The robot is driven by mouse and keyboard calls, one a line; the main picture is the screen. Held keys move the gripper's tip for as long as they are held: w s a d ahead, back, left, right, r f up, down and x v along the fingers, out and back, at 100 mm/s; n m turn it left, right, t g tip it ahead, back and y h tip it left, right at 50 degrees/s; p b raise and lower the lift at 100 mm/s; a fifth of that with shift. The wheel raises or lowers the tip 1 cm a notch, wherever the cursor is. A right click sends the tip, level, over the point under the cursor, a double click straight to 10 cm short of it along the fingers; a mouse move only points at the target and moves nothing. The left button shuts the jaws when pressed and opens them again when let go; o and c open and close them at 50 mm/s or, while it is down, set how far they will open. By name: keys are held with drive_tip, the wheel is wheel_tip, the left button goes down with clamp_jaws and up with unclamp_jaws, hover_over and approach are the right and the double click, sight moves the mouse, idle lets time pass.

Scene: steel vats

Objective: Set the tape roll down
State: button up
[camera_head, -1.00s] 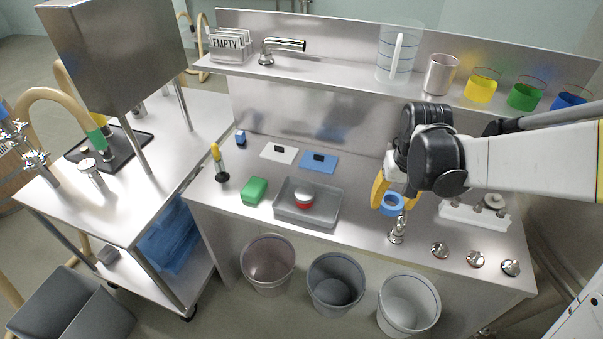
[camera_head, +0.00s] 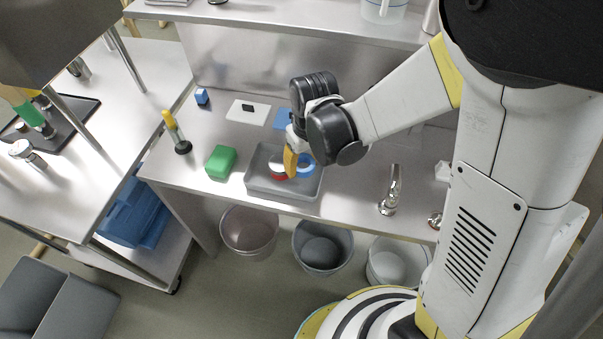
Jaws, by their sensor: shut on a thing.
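The tape roll (camera_head: 307,166) is a blue ring. My gripper (camera_head: 293,164), with yellow-orange fingers, is shut on it. The roll shows at the right of the fingers, over the right part of a grey tray (camera_head: 257,187) on the steel bench. I cannot tell whether the roll touches the tray floor. A red and white round thing (camera_head: 277,171) sits in the tray just left of the fingers, partly hidden by them. My wrist hides the bench behind.
A green block (camera_head: 220,162) lies left of the tray, and a yellow-handled tool (camera_head: 175,132) stands farther left. A white card (camera_head: 248,111) and a blue card (camera_head: 283,119) lie behind. A metal tap (camera_head: 391,190) stands right. Several bins stand below the front edge.

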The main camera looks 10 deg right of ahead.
sight(302, 173)
drive_tip(key=shift+w+a+f, duration=0.15)
drive_tip(key=shift+a+f, duration=0.05)
drive_tip(key=shift+f+b, duration=1.05)
drive_tip(key=shift+f, duration=0.85)
drive_tip(key=shift+f, duration=0.2)
drive_tip(key=o, duration=1.2)
drive_tip(key=shift+r, duration=0.15)
